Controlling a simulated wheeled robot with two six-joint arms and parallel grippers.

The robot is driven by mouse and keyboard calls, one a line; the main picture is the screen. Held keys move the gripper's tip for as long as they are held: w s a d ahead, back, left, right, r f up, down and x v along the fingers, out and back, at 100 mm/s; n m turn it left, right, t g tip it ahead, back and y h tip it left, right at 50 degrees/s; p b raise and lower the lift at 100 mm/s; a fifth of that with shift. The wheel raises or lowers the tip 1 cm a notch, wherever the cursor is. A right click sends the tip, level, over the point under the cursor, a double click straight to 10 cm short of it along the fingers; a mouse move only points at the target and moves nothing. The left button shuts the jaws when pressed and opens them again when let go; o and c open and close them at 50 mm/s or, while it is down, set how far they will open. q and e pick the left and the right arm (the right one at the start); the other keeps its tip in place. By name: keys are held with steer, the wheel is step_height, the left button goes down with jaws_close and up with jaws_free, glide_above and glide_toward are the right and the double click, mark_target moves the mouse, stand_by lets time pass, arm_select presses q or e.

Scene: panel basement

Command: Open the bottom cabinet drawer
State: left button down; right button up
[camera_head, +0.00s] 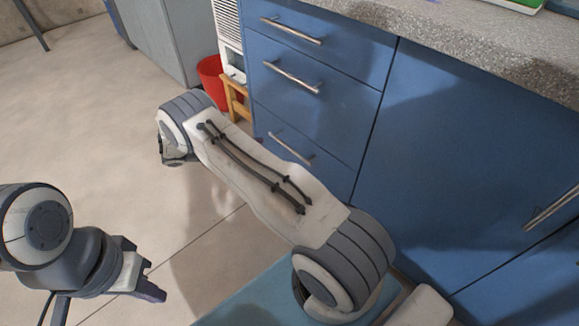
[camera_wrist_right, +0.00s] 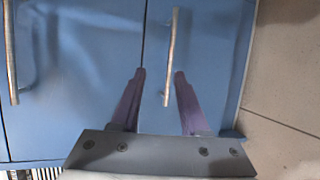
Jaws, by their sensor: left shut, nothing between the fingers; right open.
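The blue cabinet has a stack of three drawers at its left end in the head view. The bottom drawer (camera_head: 318,172) is closed, with a silver bar handle (camera_head: 291,148). In the right wrist view, turned sideways, this handle (camera_wrist_right: 172,45) lies between the two fingertips of my open right gripper (camera_wrist_right: 159,73), nearer the right finger in the picture. I cannot tell whether they touch. My left gripper (camera_head: 149,281) is shut and empty above the floor at lower left.
The middle drawer handle (camera_head: 291,76) and top drawer handle (camera_head: 290,30) sit above. A wide cabinet door (camera_head: 470,150) is on the right, under a speckled countertop (camera_head: 480,45). A red bucket (camera_head: 210,70) and small wooden stool (camera_head: 235,98) stand left of the drawers. Floor at left is clear.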

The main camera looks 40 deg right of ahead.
mark_target(290, 148)
arm_select(q)
step_height(290, 148, down, 5)
steer(key=b, duration=0.3)
steer(key=shift+b, duration=0.35)
arm_select(e)
steer(key=shift+m+h, duration=0.3)
steer(key=shift+h, duration=0.1)
steer(key=f+x, duration=0.1)
steer(key=x, duration=0.3)
steer(key=f+x, duration=0.1)
steer(key=x, duration=0.3)
steer(key=f+x, duration=0.1)
steer(key=x, duration=0.4)
steer(key=shift+w+a, duration=0.25)
jaws_close()
